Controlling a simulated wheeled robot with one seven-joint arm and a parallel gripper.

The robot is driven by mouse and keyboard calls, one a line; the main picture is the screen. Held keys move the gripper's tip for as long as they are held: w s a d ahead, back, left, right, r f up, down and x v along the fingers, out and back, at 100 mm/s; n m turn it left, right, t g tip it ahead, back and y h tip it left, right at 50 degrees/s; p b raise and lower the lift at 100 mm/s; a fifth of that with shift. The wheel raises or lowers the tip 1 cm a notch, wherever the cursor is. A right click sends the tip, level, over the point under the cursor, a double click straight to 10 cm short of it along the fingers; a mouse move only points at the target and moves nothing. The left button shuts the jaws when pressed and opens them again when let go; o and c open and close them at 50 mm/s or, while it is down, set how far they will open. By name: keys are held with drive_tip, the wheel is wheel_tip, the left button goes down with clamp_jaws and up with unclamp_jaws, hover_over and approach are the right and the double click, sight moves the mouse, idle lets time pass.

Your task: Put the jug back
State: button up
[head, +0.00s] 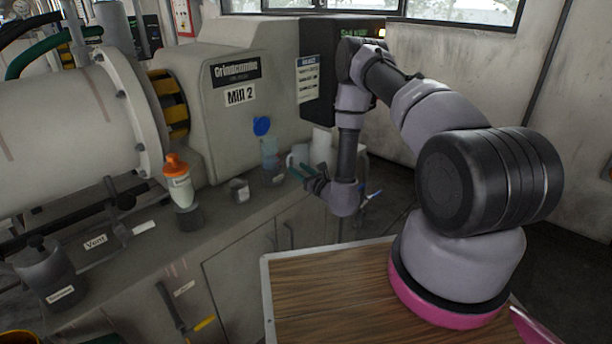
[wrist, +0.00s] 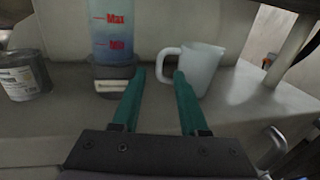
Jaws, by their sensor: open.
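The white jug (wrist: 203,68) stands upright on the counter in the wrist view, its handle towards the left. In the head view the jug (head: 299,154) is partly visible just behind my gripper. My gripper (head: 303,172) is open, with two green fingers. In the wrist view the fingers (wrist: 158,82) point towards the jug's handle side, and nothing is held between them. The right finger's tip overlaps the jug's lower left in the picture; I cannot tell whether they touch.
A clear container with red Max and Min marks (wrist: 110,32) stands in a dark holder left of the jug. A grey can (wrist: 22,80) is further left. In the head view, an orange-capped bottle (head: 179,182) stands on the counter (head: 150,262) before Mill 2 (head: 225,130).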

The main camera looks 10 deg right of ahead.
drive_tip(key=v, duration=0.5)
drive_tip(key=s+a+r+n+g+y, duration=0.1)
drive_tip(key=a+r+n+g+y, duration=0.3)
drive_tip(key=r, duration=0.6)
drive_tip(key=a+r+n+g+y, duration=0.2)
drive_tip(key=a+r+n+y, duration=0.3)
drive_tip(key=r, duration=0.6)
drive_tip(key=s+a+r+n+g, duration=0.3)
drive_tip(key=s+r+n+g, duration=0.7)
drive_tip(key=s+r, duration=0.25)
drive_tip(key=s+d+r+n+h, duration=0.3)
drive_tip(key=s+d+h, duration=0.1)
drive_tip(key=s, duration=0.2)
drive_tip(key=s+d+r+n+h, duration=0.3)
drive_tip(key=s+h, duration=0.1)
drive_tip(key=s, duration=0.1)
drive_tip(key=s+d+r+t+h, duration=0.2)
drive_tip(key=d+r+t+h, duration=0.1)
drive_tip(key=d, duration=0.3)
drive_tip(key=s+d+r+n+t+h, duration=0.1)
drive_tip(key=s+d+r+t+h, duration=0.2)
drive_tip(key=d, duration=0.3)
drive_tip(key=shift+d+r+n+t+h, duration=0.2)
drive_tip(key=shift+d+n+t+h, duration=0.1)
drive_tip(key=shift+t, duration=0.1)
